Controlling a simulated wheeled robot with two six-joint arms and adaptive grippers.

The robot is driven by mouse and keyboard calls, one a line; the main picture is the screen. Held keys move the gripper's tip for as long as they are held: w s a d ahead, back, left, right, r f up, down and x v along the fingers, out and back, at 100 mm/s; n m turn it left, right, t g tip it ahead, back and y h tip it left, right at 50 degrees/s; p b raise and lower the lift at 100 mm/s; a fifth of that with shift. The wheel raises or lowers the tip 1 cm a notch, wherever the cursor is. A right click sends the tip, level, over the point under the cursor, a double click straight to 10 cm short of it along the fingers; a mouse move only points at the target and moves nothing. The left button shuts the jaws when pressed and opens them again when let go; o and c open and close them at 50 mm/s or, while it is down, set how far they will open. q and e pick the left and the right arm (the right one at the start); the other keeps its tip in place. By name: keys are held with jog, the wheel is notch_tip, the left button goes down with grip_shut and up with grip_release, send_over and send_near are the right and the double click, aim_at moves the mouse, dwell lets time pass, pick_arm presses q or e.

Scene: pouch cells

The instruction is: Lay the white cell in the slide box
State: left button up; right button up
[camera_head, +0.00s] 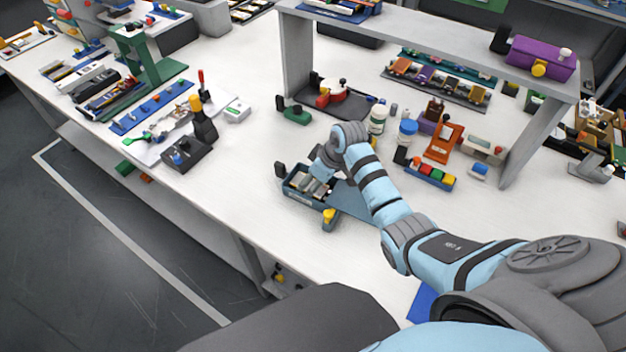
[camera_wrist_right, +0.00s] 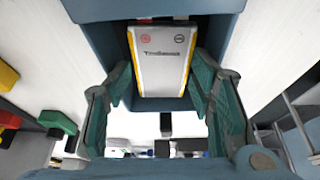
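The white cell (camera_wrist_right: 162,60) is a flat pale pouch with yellow edging and printing on its face. In the right wrist view it lies within the blue walls of the slide box (camera_wrist_right: 155,10). My right gripper (camera_wrist_right: 163,62) has one finger on each side of the cell; the fingers are spread, and I see no clear contact. In the head view the slide box (camera_head: 298,201) stands near the table's front edge, with several grey pieces in it. My right gripper (camera_head: 325,164) is low over the box and hides part of its inside. My left gripper is not in view.
A blue panel (camera_head: 355,200) lies right of the box, partly under my right arm. White jars (camera_head: 378,120), an orange stand (camera_head: 442,143) and a grey shelf frame (camera_head: 297,60) stand behind. A dark block (camera_head: 180,155) is to the left.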

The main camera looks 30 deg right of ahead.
jog(key=shift+r, duration=0.1)
jog(key=shift+r, duration=0.35)
jog(key=p+v, duration=0.3)
jog(key=v, duration=0.8)
jog(key=shift+s, duration=0.2)
jog(key=shift+r, duration=0.15)
